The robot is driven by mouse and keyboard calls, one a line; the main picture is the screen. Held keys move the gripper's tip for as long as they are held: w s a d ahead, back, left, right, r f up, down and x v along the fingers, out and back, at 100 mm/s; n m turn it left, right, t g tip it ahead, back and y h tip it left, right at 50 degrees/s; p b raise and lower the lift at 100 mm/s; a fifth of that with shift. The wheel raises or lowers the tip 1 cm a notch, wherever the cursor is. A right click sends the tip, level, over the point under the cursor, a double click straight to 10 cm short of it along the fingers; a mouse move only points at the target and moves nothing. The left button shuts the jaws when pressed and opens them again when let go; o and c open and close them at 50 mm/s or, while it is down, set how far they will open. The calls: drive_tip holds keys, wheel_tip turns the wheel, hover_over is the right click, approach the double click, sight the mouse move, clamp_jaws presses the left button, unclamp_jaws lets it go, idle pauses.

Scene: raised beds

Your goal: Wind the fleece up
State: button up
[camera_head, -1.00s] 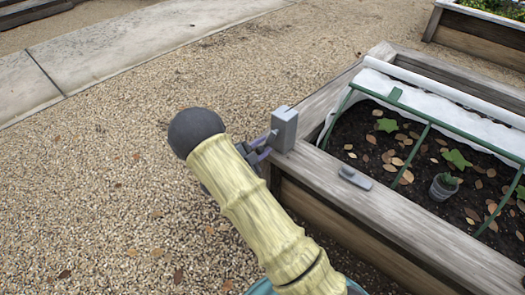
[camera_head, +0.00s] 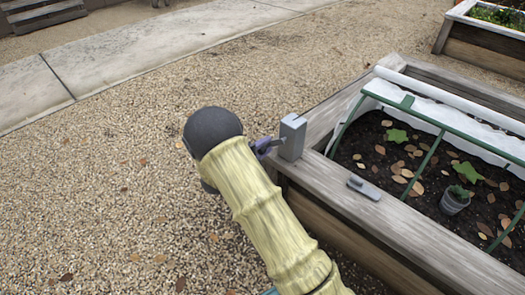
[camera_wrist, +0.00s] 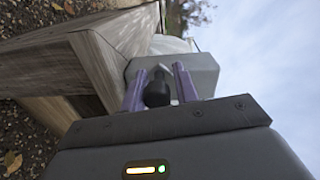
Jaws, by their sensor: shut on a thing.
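The white fleece (camera_head: 432,108) lies along the far side of the raised bed, next to a long white roll (camera_head: 455,104). A grey winder box (camera_head: 292,137) stands on the bed's near left corner; it also shows in the wrist view (camera_wrist: 196,72). My gripper (camera_head: 262,147) is at the box's left side. In the wrist view, the purple fingers of my gripper (camera_wrist: 158,84) are on either side of a dark crank knob (camera_wrist: 157,92). The fingers are shut on it. My arm hides the crank's lower part in the head view.
Green hoops (camera_head: 424,160) span the soil, which holds leaves, small plants and a grey pot (camera_head: 455,199). A small grey fitting (camera_head: 363,187) lies on the wooden rim (camera_head: 400,225). Open gravel (camera_head: 110,190) lies to the left.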

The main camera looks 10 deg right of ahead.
drive_tip(key=shift+d+r+m+b, duration=0.3)
drive_tip(key=shift+r+m, duration=0.1)
drive_tip(key=shift+m, duration=0.4)
idle(0.5)
idle(0.7)
drive_tip(key=o, duration=0.8)
drive_tip(key=shift+a, duration=0.2)
drive_tip(key=p+v, duration=0.6)
drive_tip(key=v, duration=1.1)
drive_tip(key=shift+a, duration=0.25)
